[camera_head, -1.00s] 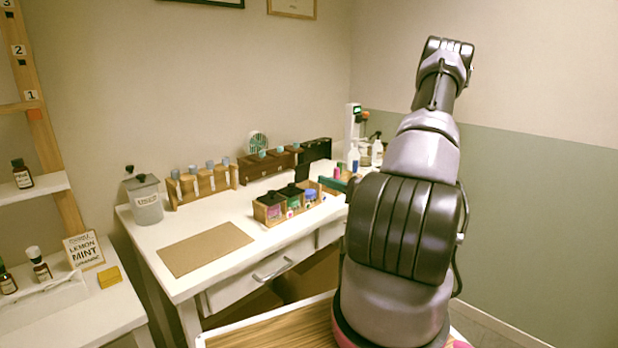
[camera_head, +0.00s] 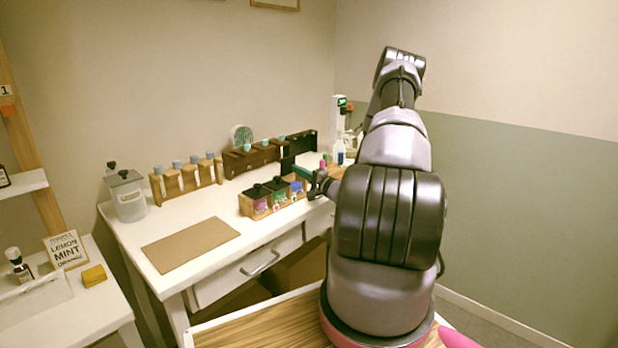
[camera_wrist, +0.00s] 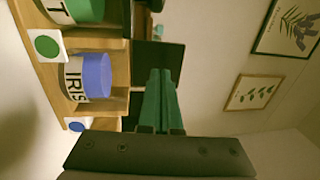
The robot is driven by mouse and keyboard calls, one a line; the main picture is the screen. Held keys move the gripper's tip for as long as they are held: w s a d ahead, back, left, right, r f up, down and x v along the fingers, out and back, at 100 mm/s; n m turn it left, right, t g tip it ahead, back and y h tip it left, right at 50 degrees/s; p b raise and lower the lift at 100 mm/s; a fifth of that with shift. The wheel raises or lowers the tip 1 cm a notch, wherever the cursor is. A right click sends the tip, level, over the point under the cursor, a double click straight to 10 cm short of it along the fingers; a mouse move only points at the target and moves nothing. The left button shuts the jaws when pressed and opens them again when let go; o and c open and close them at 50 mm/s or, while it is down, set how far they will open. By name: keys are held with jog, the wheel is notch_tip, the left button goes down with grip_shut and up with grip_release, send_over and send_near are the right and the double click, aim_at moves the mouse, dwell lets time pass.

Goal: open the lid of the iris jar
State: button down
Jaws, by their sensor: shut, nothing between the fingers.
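The iris jar (camera_wrist: 92,78), with a blue body and an IRIS label, sits in a wooden rack in the wrist view, which is turned sideways. In the head view it is the right-hand jar (camera_head: 296,187). Its blue top is uncovered. A dark square panel (camera_wrist: 160,62) stands just beyond it and looks like its lid raised; the hinge cannot be made out. My gripper (camera_wrist: 160,75) shows green fingers, shut and empty, beside the jar and overlapping the panel in view. Contact cannot be told. The gripper is near the rack's right end in the head view (camera_head: 303,172).
The wooden rack (camera_head: 249,207) also holds a pink and a green jar under black lids. A bottle stand (camera_head: 187,183) and a dark wooden stand (camera_head: 254,160) are behind. A brown mat (camera_head: 190,244) lies on the table's clear front left.

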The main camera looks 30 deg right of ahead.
aim_at(289, 163)
jog(key=shift+x, duration=0.9)
jog(key=shift+w+a+r+g+h, duration=0.3)
jog(key=shift+w+a+g, duration=0.1)
jog(key=shift+w+g, duration=0.2)
jog(key=shift+w+d+r, duration=0.1)
jog(key=shift+w+r, duration=0.05)
jog(key=shift+w, duration=0.05)
jog(key=shift+r, duration=0.1)
